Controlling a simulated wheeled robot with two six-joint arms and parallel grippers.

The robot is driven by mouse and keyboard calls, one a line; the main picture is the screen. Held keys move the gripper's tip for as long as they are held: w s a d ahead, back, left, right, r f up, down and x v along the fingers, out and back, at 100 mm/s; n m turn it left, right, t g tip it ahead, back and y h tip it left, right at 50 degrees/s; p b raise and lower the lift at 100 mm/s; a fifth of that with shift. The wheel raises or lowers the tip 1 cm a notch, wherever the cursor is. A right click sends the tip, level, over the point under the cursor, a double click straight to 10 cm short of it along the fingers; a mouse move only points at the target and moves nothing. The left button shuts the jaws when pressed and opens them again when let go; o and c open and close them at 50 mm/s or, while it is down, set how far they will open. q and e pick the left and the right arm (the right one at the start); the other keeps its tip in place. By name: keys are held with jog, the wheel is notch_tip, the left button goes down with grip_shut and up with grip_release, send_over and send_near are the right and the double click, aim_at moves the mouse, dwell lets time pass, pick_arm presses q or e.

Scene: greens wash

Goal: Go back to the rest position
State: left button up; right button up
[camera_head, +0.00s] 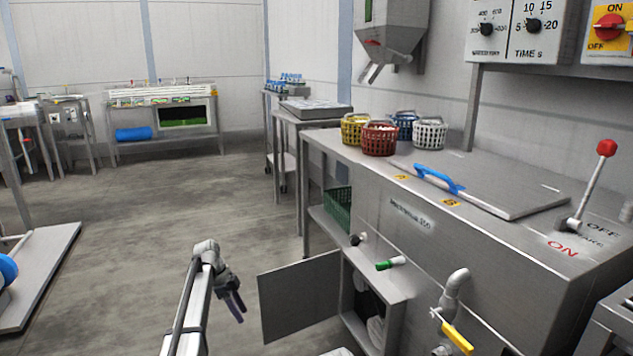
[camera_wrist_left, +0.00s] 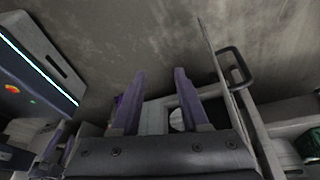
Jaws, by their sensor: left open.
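My left gripper (camera_head: 236,306) hangs in front of the greens washer (camera_head: 470,255), with its purple fingers pointing down and to the right. In the left wrist view the two fingers (camera_wrist_left: 160,88) stand apart, with nothing between the tips. The gripper is left of the open cabinet door (camera_head: 300,296), with a gap between them in the head view. The door's edge and dark handle (camera_wrist_left: 236,68) show to the right of the fingers in the left wrist view. My right gripper is not seen in the head view.
Below the washer the cabinet (camera_head: 395,325) is open, its contents mostly dark. A green-handled valve (camera_head: 391,263) and a pipe with a yellow lever (camera_head: 457,338) stick out of the front. Several baskets, including a red one (camera_head: 379,138), stand on top. The floor (camera_head: 170,215) to the left is clear.

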pick_arm(q)
jog(key=s+d+r+n+y+p, duration=0.25)
jog(key=s+d+n, duration=0.3)
jog(key=s, duration=0.75)
jog(key=s+d+r+n+y+p, duration=0.1)
jog(key=s+d+r+n+p, duration=0.4)
jog(key=s, duration=0.7)
jog(key=s+d+n+y+p, duration=0.25)
jog(key=s+d, duration=0.45)
jog(key=s, duration=0.6)
notch_tip(320, 180, up, 38)
jog(key=w+n+p, duration=0.1)
jog(key=p, duration=3.5)
jog(key=shift+d+h, duration=0.25)
jog(key=shift+h, duration=0.05)
jog(key=shift+f, duration=0.15)
